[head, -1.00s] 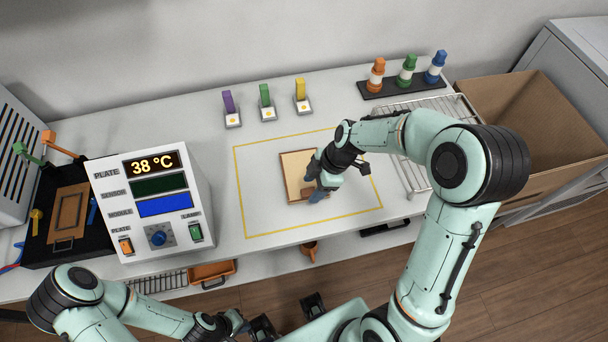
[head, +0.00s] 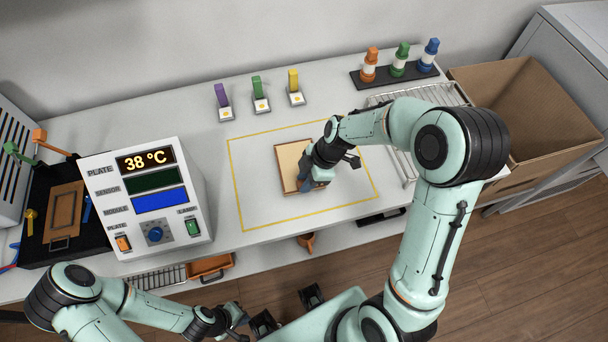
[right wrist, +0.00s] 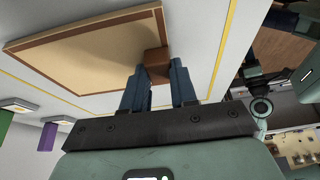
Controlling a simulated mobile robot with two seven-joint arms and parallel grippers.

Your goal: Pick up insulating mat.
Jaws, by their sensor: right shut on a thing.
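The insulating mat (head: 289,160) is a tan square with a brown border, on the white table inside the yellow outline. In the right wrist view the mat (right wrist: 90,58) shows a brown tab (right wrist: 157,62) at its edge. My right gripper (head: 306,182) is at the mat's near right edge and covers part of it. In the right wrist view my right gripper's blue fingers (right wrist: 159,82) are shut on the brown tab. I cannot tell whether the mat is clear of the table. My left gripper (head: 243,320) is low, in front of the table, away from the mat; its jaws are unclear.
A box with a 38 °C display (head: 146,200) stands to the left. Purple, green and yellow tabbed blocks (head: 261,105) stand behind the outline. A wire rack (head: 408,170), a cardboard box (head: 530,110) and a black stand with three coloured pieces (head: 395,76) are at the right.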

